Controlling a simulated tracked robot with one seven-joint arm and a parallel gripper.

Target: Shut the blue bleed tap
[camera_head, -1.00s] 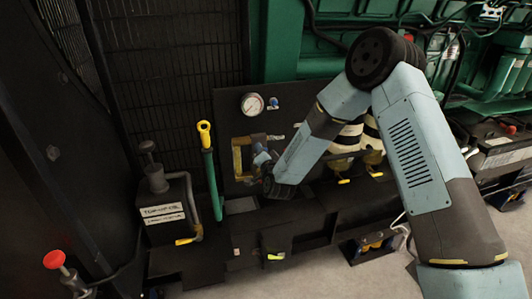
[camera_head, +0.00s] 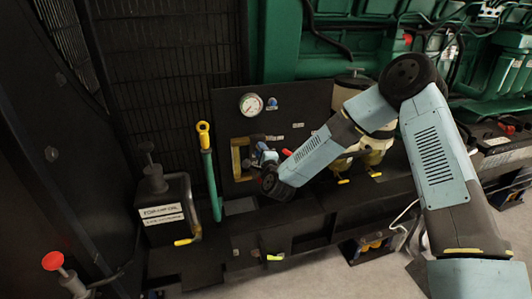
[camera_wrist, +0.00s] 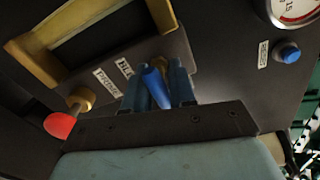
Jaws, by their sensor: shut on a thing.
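The blue bleed tap's lever (camera_wrist: 156,88) lies between the two blue-grey fingers of my gripper (camera_wrist: 157,72) in the wrist view. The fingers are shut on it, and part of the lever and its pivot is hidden. A partly covered label starting with "BL" (camera_wrist: 124,67) is beside it. In the head view my gripper (camera_head: 262,156) is at the dark panel (camera_head: 226,120), just right of the yellow-framed opening (camera_head: 237,158). The tap itself is hard to make out there.
A red-tipped handle (camera_wrist: 60,125) on a brass stem sits close to my gripper, by the "PRIME" label (camera_wrist: 106,83). A pressure gauge (camera_head: 251,104) and blue button (camera_head: 272,103) are above.

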